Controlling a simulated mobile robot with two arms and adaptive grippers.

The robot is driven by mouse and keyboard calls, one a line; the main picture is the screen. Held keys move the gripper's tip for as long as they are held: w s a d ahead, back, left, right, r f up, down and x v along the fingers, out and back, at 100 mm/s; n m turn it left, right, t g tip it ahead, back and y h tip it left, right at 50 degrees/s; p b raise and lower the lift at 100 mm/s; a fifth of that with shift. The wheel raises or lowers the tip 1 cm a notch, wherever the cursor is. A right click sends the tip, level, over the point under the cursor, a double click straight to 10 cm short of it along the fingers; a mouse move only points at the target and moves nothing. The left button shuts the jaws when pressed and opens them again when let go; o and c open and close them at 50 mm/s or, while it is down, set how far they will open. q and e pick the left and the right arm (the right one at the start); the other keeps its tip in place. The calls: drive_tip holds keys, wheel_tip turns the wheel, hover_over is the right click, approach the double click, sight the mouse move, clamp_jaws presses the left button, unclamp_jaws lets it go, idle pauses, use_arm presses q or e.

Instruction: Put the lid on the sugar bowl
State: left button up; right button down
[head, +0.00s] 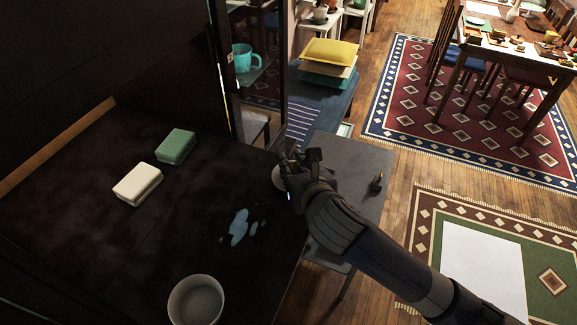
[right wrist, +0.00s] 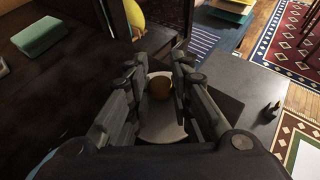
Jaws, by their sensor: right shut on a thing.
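A white round lid with a brown knob shows below my right gripper (head: 297,161). In the head view the lid (head: 277,178) is mostly hidden behind the gripper. In the right wrist view the lid (right wrist: 160,122) and its knob (right wrist: 159,88) lie between the two fingers, and the gripper is shut on the lid. A grey-white open bowl (head: 195,300), which looks like the sugar bowl, stands upright on the dark surface at the front, left of and nearer than the gripper. My left gripper is not in view.
A white block (head: 138,184) and a green block (head: 176,146) sit on the dark surface (head: 70,240). A pale blue patch (head: 239,227) lies between bowl and gripper. A grey side table (head: 355,165) with a small dark object (head: 376,183) stands to the right.

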drive_tip(key=s+d+r+p, duration=0.1)
drive_tip(key=s+d, duration=0.2)
drive_tip(key=s, duration=0.3)
drive_tip(key=s+d+r+p, duration=0.1)
drive_tip(key=s+d, duration=0.2)
drive_tip(key=s, duration=0.3)
drive_tip(key=shift+s+d, duration=0.3)
drive_tip(key=shift+s, duration=0.05)
drive_tip(key=c, duration=2.1)
unclamp_jaws()
clamp_jaws()
